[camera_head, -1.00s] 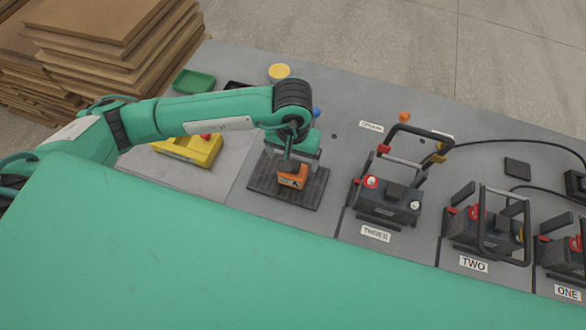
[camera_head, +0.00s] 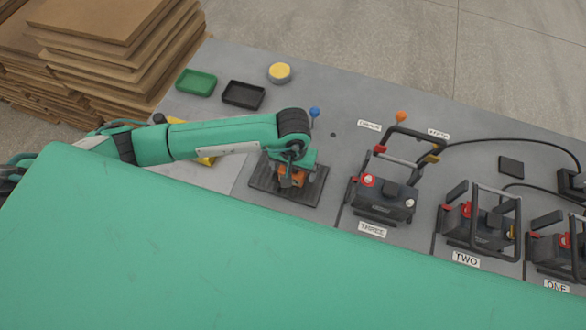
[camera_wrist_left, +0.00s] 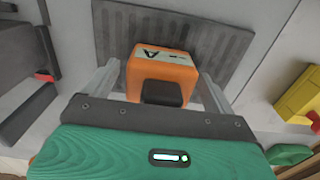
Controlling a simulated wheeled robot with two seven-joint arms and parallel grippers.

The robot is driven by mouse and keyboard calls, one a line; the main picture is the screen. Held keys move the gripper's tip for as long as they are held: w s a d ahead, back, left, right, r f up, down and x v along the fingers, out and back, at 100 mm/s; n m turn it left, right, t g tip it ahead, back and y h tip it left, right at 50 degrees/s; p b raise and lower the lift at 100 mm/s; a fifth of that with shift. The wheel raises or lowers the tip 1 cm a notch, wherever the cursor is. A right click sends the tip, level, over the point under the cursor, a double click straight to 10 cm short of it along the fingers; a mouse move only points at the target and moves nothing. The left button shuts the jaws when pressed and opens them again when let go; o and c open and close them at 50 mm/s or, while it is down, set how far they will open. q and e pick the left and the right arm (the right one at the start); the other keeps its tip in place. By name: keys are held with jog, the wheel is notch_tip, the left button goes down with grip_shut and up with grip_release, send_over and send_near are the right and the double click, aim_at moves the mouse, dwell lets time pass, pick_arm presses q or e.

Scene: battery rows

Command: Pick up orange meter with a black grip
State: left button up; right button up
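The orange meter (camera_head: 291,178) sits on a dark ribbed mat (camera_head: 262,184), partly hidden by my left gripper in the head view. In the left wrist view the meter (camera_wrist_left: 160,65) shows its orange body with a white label and a black grip (camera_wrist_left: 162,93) facing the camera. My left gripper (camera_head: 292,172) is down over the meter. In the wrist view its two fingers (camera_wrist_left: 161,80) stand open, one on each side of the meter, with small gaps showing. My right gripper is not in view.
Battery units with black frames stand to the right, the nearest being THREE (camera_head: 385,200). A green tray (camera_head: 195,82), a black tray (camera_head: 243,95) and a yellow round object (camera_head: 279,72) lie behind. A yellow object (camera_wrist_left: 303,97) is partly hidden by my arm in the head view.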

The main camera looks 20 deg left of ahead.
pick_arm(q)
jog(key=c, duration=1.1)
jog(key=shift+r, duration=0.2)
